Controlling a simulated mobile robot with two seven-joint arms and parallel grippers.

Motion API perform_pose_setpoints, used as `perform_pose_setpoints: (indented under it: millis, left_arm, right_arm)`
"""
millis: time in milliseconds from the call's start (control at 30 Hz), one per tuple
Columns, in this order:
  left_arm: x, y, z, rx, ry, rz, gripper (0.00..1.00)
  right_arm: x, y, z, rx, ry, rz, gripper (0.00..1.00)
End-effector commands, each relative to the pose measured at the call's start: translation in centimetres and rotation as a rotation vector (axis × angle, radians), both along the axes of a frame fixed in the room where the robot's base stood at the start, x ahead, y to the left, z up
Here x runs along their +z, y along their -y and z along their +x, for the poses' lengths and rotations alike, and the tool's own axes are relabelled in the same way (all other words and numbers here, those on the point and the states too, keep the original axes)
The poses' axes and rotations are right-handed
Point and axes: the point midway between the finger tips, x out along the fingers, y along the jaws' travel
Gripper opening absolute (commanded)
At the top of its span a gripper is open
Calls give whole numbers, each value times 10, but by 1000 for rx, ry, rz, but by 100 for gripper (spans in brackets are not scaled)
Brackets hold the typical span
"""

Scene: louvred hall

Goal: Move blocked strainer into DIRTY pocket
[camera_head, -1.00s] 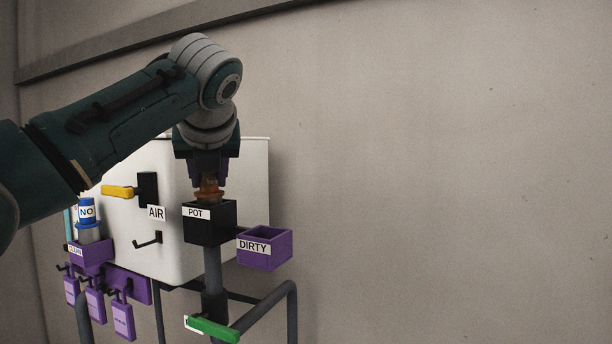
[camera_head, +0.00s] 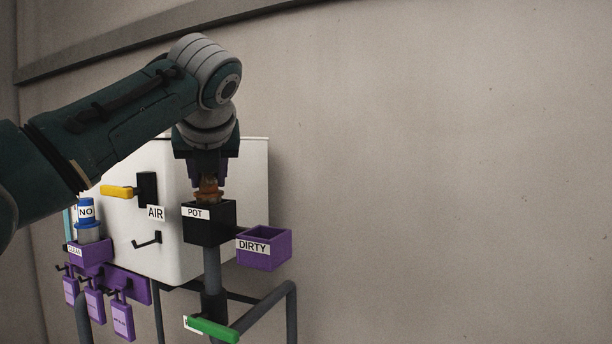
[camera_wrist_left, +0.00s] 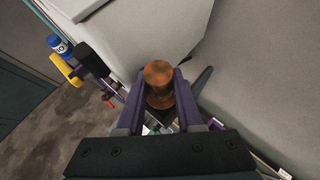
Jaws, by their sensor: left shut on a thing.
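The blocked strainer (camera_head: 209,190) is an orange-brown piece, its lower part at the mouth of the black POT box (camera_head: 210,228). My left gripper (camera_head: 208,176) comes down from above and is shut on its top. In the left wrist view the strainer (camera_wrist_left: 158,75) shows its round brown top between the purple fingers (camera_wrist_left: 160,95). How deep its lower end sits in the pot is hidden. The purple DIRTY pocket (camera_head: 270,257) is to the right of the pot and lower; its open top shows and it looks empty. My right gripper is not in view.
A white tank (camera_head: 185,240) stands behind the pot. A yellow handle (camera_head: 118,191) and a purple CLEAN pocket (camera_head: 95,252) holding a blue-topped piece are at left. Purple tags hang below. A green handle (camera_head: 214,329) is under the pot. Space right of DIRTY is clear.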

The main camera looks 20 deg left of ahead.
Motion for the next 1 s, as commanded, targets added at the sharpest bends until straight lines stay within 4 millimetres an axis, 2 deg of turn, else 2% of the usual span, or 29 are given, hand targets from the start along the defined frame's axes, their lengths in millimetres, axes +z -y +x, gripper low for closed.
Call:
perform_pose_setpoints:
  millis: [567,1000]
  left_arm:
    - [9,0,0,0,2,0,0]
    - [63,0,0,0,4,1,0]
  right_arm:
    - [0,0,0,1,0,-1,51]
    - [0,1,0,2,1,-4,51]
